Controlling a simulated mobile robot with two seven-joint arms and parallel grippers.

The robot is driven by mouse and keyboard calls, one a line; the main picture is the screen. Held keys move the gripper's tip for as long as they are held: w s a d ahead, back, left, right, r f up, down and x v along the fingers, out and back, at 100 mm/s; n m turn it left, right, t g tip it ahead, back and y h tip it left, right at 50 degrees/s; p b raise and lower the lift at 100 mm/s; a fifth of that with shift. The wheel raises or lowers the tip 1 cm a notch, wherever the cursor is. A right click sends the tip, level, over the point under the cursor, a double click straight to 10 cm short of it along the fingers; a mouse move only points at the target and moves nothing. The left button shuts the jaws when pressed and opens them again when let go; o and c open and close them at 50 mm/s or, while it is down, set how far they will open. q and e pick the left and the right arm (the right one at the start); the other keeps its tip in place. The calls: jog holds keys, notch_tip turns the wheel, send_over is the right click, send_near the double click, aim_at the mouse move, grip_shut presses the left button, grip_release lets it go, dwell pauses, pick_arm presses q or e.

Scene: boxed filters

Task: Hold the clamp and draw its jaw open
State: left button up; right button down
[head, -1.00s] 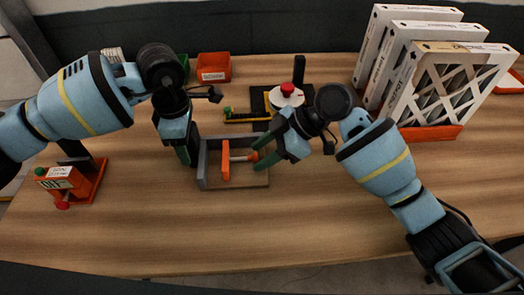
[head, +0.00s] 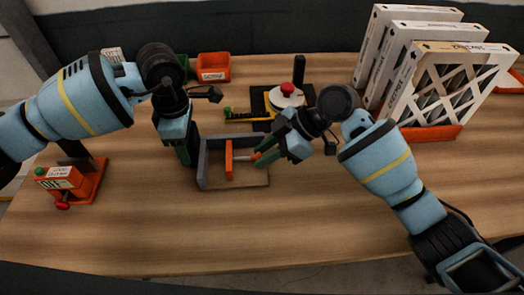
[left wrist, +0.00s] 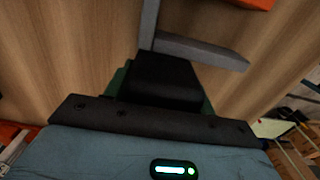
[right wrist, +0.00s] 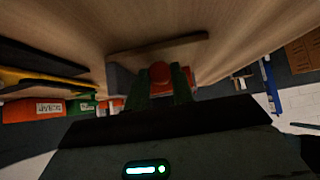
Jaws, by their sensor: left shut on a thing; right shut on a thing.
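The clamp has a grey frame (head: 203,165) on a flat base in the middle of the table. Its upright orange jaw (head: 229,160) stands inside, apart from the frame's left wall. A light rod runs right from the jaw to an orange-red knob (right wrist: 160,75). My left gripper (head: 190,154) is shut on the frame's left wall; the grey frame also shows in the left wrist view (left wrist: 203,50). My right gripper (head: 262,156) is shut on the knob at the clamp's right side, and its fingers hide most of the knob in the head view.
A red-button device (head: 288,97) stands behind the clamp. Boxed filters (head: 440,85) stand in an orange holder at the back right. An orange bin (head: 213,67) is at the back. An orange switch box (head: 62,178) sits at the left. The front table is clear.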

jog(key=d, duration=0.4)
jog(key=shift+w+d, duration=0.1)
jog(key=shift+w, duration=0.2)
jog(key=c, duration=1.2)
grip_release()
jog(key=v, duration=1.2)
jog(key=shift+r, duration=0.1)
pick_arm(q)
jog(key=o, duration=1.4)
